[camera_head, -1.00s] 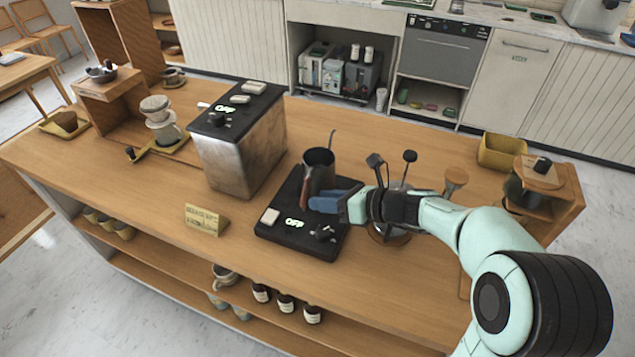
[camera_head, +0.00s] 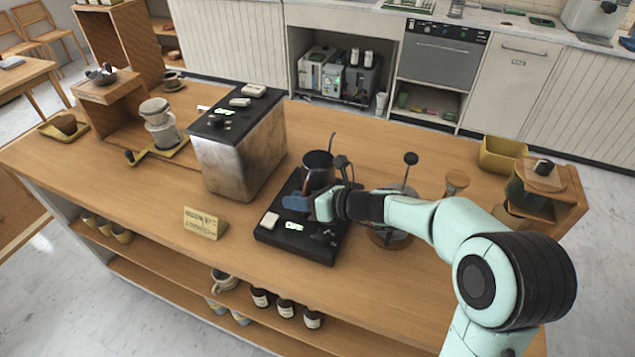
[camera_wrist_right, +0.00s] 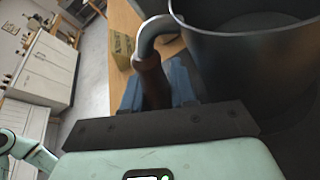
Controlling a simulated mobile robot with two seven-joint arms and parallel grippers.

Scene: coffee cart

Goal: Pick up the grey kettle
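The grey kettle (camera_head: 318,167) stands on the black hot plate (camera_head: 284,228), its handle side toward the front of the counter. In the right wrist view the kettle's dark body (camera_wrist_right: 245,60) fills the upper right. Its brown handle grip (camera_wrist_right: 151,82) hangs between the two blue fingers of my right gripper (camera_wrist_right: 158,88). The fingers look spread on either side of the handle and not clamped. In the head view my right gripper (camera_head: 298,203) is just in front of the kettle and hides most of the handle. My left gripper is not in view.
A metal-sided machine (camera_head: 237,145) stands left of the hot plate. A small yellow sign (camera_head: 204,223) is at the front edge. A tamper-like tool (camera_head: 455,182) and a yellow bin (camera_head: 502,154) stand to the right. The counter behind the kettle is mostly clear.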

